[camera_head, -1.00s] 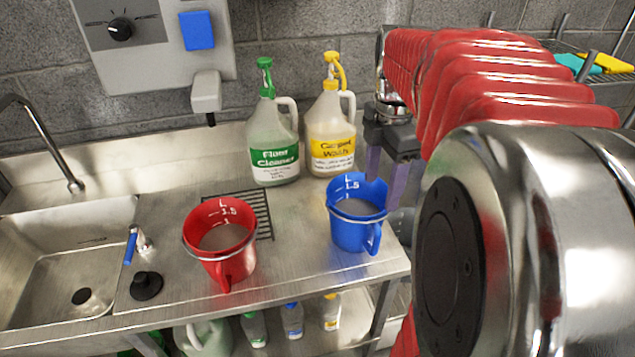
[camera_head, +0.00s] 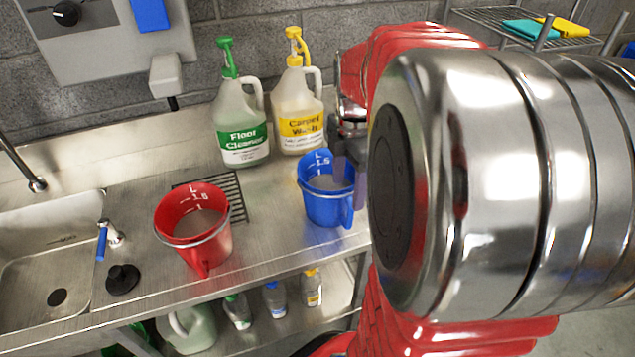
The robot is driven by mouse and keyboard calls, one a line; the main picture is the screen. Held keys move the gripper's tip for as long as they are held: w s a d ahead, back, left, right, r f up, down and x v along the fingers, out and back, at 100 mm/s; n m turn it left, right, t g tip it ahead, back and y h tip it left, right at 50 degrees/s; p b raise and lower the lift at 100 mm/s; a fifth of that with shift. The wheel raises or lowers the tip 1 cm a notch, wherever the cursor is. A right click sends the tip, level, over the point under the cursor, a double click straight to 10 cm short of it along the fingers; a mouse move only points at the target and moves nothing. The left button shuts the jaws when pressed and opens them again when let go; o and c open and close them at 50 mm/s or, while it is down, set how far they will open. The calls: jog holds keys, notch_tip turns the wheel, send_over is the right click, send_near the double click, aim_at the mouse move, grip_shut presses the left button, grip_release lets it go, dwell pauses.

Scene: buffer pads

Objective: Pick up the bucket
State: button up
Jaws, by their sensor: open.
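A blue bucket (camera_head: 324,205) with measuring marks, a side handle and a thin wire bail stands upright near the right end of the steel counter. A similar red bucket (camera_head: 194,244) stands upright to its left. My gripper (camera_head: 349,172) is at the blue bucket's right rear rim, fingers pointing down and apart. One finger overlaps the bucket's right edge in the picture; I cannot tell whether it touches. My large arm joint hides much of the right side.
Floor cleaner (camera_head: 240,125) and carpet wash (camera_head: 299,112) jugs stand behind the buckets. A black drain grate (camera_head: 236,192) lies behind the red bucket. A sink (camera_head: 45,250) is at left, with a black stopper (camera_head: 123,279) beside it. A lower shelf holds several bottles.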

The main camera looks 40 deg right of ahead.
aim_at(349, 197)
notch_tip(349, 197, down, 5)
jog(key=shift+s+d, duration=0.1)
dwell(0.3)
dwell(0.4)
grip_shut()
dwell(0.6)
